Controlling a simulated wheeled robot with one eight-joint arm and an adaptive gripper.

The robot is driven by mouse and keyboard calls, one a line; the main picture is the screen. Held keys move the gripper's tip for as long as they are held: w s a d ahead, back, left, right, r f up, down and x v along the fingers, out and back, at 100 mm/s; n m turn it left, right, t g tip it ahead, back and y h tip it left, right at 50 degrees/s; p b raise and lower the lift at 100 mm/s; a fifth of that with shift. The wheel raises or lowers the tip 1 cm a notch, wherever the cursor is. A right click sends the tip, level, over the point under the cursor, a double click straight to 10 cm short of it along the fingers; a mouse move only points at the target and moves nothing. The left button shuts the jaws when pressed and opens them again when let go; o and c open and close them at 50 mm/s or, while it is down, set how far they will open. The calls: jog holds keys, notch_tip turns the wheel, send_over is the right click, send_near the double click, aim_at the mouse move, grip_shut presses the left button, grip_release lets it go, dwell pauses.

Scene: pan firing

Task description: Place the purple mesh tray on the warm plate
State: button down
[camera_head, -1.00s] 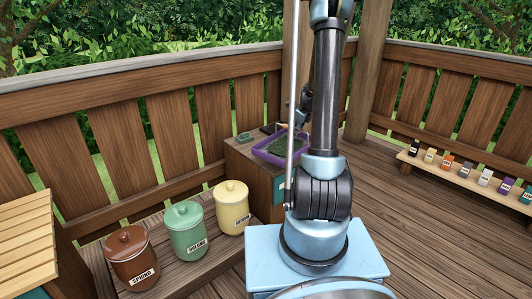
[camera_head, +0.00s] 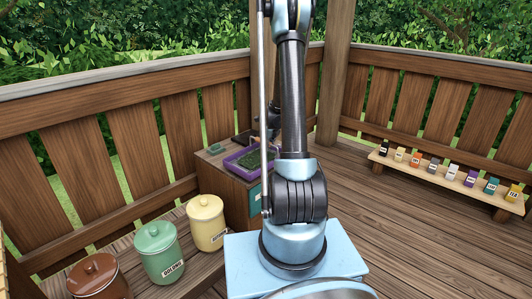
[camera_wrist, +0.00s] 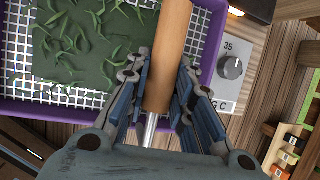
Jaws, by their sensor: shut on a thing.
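The purple tray (camera_wrist: 205,60) has white mesh and bears green leaves over a dark green square patch. In the head view the tray (camera_head: 231,164) is over the top of a wooden cabinet, partly hidden by my arm. My gripper (camera_wrist: 165,100) is shut on a round wooden handle (camera_wrist: 170,50) with a metal end, which lies across the tray's right part. Whether the handle belongs to the tray I cannot tell. A pale panel with a dial marked 35, seemingly the warm plate (camera_wrist: 228,92), shows just right of the tray. Whether tray and plate touch is unclear.
Brown, green and cream canisters (camera_head: 206,222) stand at front left. A low shelf with several small labelled packs (camera_head: 452,172) is at right. The deck between is clear.

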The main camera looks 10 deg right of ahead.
aim_at(267, 159)
jog(key=shift+f, duration=1.8)
jog(key=c, duration=1.4)
grip_release()
jog(key=shift+s, duration=0.1)
